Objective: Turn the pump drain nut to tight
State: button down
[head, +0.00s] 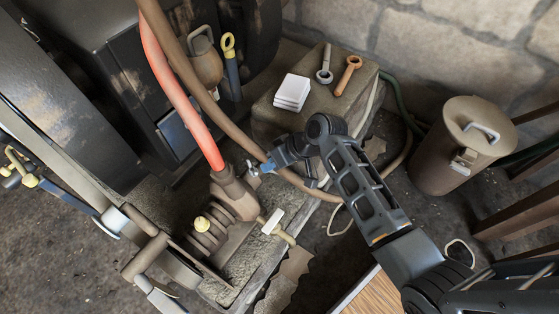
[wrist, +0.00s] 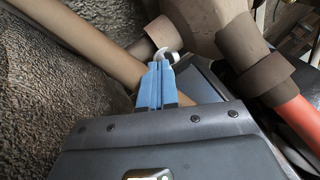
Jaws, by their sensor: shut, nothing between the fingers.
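My gripper (head: 266,168) has blue fingertips, shut together with nothing between them. In the wrist view its fingertips (wrist: 160,68) point at a small pale metal nut (wrist: 167,52), which looks like the pump drain nut, at the end of a tan stub on the pump. The tips are very close to it; I cannot tell whether they touch. In the head view the nut (head: 252,168) is a small silvery piece just left of the fingertips, beside the brown pump body (head: 234,196). The fingers partly hide the nut in the wrist view.
A red hose (head: 181,88) enters the pump from above, and a brown pipe (head: 190,68) passes close to my gripper. A pale T-handle (head: 273,221) sticks out below. A stone block (head: 270,116) holds a white stack and two tools. A brown canister (head: 459,145) stands right.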

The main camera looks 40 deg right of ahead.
aim_at(256, 176)
jog(key=shift+x, duration=1)
jog(key=shift+s+a+r+m+t+h+p, duration=0.1)
jog(key=shift+m+t+h+p, duration=0.1)
jog(key=shift+m+p, duration=0.35)
jog(key=shift+s+a+m+t+h+p, duration=0.1)
jog(key=shift+a+m+t+h+p, duration=0.1)
jog(key=shift+m+p, duration=0.3)
jog(key=p, duration=0.1)
jog(key=a+m+h+p, duration=0.1)
jog(key=p, duration=0.1)
jog(key=m+p, duration=0.1)
jog(key=p, duration=0.1)
jog(key=shift+s+a+m+t+h, duration=0.25)
jog(key=shift+a+t+h, duration=0.05)
jog(key=shift+t, duration=0.1)
jog(key=shift+a+p, duration=0.2)
jog(key=shift+p, duration=0.1)
